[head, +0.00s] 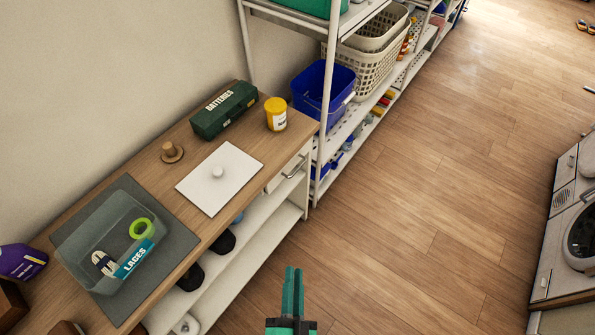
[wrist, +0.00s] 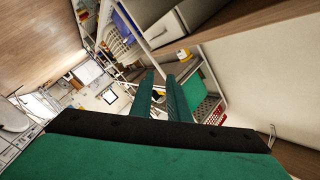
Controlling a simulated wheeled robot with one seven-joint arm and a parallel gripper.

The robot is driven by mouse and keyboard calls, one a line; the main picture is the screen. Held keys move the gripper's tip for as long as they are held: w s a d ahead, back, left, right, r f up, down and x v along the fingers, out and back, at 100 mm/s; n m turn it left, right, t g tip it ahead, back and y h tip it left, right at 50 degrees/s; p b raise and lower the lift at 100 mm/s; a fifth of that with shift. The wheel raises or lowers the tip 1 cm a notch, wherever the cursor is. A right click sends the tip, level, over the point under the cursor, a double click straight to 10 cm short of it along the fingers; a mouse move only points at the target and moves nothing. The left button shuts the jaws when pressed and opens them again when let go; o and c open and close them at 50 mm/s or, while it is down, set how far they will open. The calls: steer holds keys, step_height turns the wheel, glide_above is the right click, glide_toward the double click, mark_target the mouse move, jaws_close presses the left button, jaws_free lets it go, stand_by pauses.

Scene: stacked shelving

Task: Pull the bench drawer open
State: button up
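The wooden bench (head: 205,235) runs along the wall at the left in the head view. Its white drawer (head: 279,178) sits under the top's far right end, with a metal bar handle (head: 295,166) on the front. The drawer looks shut, its front about level with the bench edge. My gripper (head: 294,270), with green fingers, is over the floor in front of the bench, well apart from the handle. In the wrist view a gap shows between the fingers (wrist: 161,78), with nothing held. A pale panel, probably the drawer front (wrist: 165,30), shows there tilted.
A shelving rack (head: 330,150) stands just beyond the drawer. The floor (head: 430,200) before the bench is clear.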

steer(key=w+a+f+m+t+h, duration=0.15)
steer(key=w+f+m, duration=0.25)
steer(key=w+m, duration=0.6)
steer(key=m+h, duration=0.4)
steer(key=m, duration=0.5)
glide_toward(295, 171)
steer(key=x, duration=1)
steer(key=shift+w+d+f, duration=0.1)
steer(key=shift+f, duration=0.15)
jaws_close()
